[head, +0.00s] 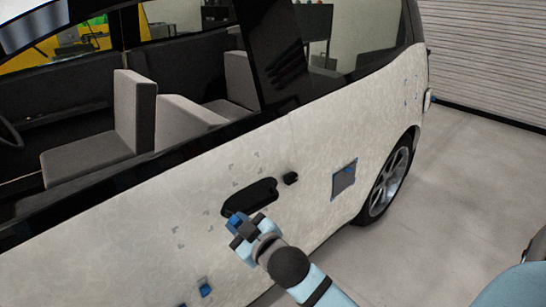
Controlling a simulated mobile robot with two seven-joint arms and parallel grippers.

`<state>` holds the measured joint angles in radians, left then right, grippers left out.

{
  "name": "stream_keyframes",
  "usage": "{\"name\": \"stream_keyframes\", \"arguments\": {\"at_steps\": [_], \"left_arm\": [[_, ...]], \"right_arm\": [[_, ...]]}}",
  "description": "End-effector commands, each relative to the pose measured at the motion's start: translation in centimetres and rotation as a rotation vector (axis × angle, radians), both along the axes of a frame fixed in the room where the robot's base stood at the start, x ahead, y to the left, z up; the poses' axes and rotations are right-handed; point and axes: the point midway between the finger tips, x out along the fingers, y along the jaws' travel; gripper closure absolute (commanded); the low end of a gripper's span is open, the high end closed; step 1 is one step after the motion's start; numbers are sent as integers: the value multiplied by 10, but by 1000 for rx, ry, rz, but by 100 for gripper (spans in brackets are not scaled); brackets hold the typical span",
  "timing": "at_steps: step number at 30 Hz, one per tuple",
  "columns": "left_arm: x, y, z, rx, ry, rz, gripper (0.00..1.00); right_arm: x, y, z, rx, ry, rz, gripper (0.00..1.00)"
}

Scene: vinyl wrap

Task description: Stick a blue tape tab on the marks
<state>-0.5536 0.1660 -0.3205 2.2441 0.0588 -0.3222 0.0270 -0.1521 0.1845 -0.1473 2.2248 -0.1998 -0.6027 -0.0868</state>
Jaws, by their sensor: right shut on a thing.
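My right gripper (240,226) is in front of the car's pale side panel, just below the black door-handle recess (250,196). It is shut on a small blue tape tab (234,218) at its tips. I cannot tell whether the tab touches the panel. Small grey corner marks show on the panel, some left of the gripper (180,231) and some above the handle (238,167). Another blue tab (205,290) is low on the panel, with a further blue bit at the bottom edge. My left gripper is not in view.
A dark grey square patch (343,181) with a blue spot is on the panel near the rear wheel (390,178). The car's side windows are open, showing grey seats (128,120).

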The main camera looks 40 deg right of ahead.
Motion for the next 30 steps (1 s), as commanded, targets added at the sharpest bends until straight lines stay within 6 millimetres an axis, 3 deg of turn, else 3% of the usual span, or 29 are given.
{"name": "stream_keyframes", "arguments": {"at_steps": [1, 9, 13, 21, 30], "left_arm": [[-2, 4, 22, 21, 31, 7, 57], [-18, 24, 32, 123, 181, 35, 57], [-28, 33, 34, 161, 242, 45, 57], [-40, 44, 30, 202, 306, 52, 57], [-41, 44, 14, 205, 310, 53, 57]], "right_arm": [[1, -7, 26, -116, 20, 20, 100], [4, -46, 56, -754, 81, 134, 100], [3, -65, 67, -960, 76, 178, 100], [2, -87, 73, -1128, 54, 220, 100], [21, -87, 64, -1140, 49, 221, 100]]}}
